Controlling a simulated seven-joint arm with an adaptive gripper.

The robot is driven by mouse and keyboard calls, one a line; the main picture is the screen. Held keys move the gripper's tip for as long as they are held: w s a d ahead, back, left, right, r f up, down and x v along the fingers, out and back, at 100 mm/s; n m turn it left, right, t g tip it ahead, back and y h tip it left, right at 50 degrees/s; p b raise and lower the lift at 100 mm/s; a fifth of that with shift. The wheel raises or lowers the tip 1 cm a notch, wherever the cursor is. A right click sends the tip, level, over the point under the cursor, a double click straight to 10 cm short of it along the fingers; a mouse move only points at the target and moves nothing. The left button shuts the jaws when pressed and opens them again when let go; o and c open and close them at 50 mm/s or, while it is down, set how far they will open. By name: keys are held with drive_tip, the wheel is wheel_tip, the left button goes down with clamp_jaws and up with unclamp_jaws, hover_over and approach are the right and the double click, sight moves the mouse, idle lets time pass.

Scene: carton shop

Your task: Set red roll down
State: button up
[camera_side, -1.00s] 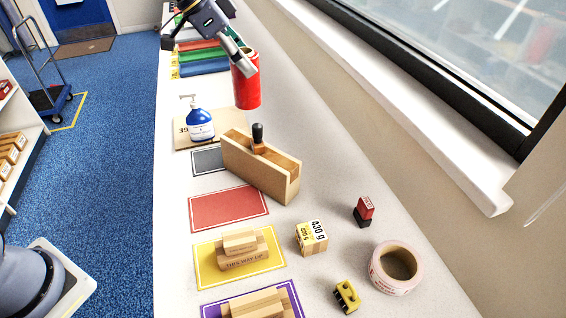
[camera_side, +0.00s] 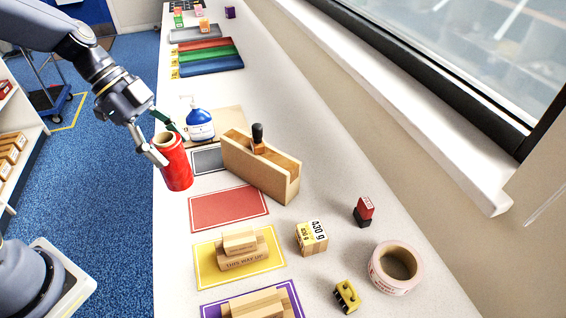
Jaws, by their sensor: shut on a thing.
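The red roll (camera_side: 176,168) is upright with a slight tilt, held near its top by my gripper (camera_side: 160,146). My gripper is shut on it, one finger on the near left side and the other at the far side. In the picture the roll is over the left edge of the white bench, left of the grey mat (camera_side: 208,159) and up-left of the red mat (camera_side: 229,209). It seems to be in the air; its exact height is hard to tell. The red mat is bare.
A wooden slotted block (camera_side: 262,168) with a black-handled stamp stands right of the roll. A blue pump bottle (camera_side: 200,124) stands behind on a board. A tape roll (camera_side: 396,267) and a small carton (camera_side: 312,238) are at right.

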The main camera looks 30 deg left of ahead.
wheel_tip(320, 180, down, 14)
idle(0.6)
drive_tip(key=o, duration=1.4)
drive_tip(key=shift+c, duration=0.2)
drive_tip(key=shift+r, duration=0.1)
drive_tip(key=v, duration=1.2)
drive_tip(key=s+r+n+t+y, duration=0.4)
drive_tip(key=s+r+n, duration=0.5)
drive_tip(key=n, duration=0.7)
drive_tip(key=shift+s+r+y, duration=0.25)
drive_tip(key=shift+r+y, duration=0.95)
drive_tip(key=shift+r, duration=0.25)
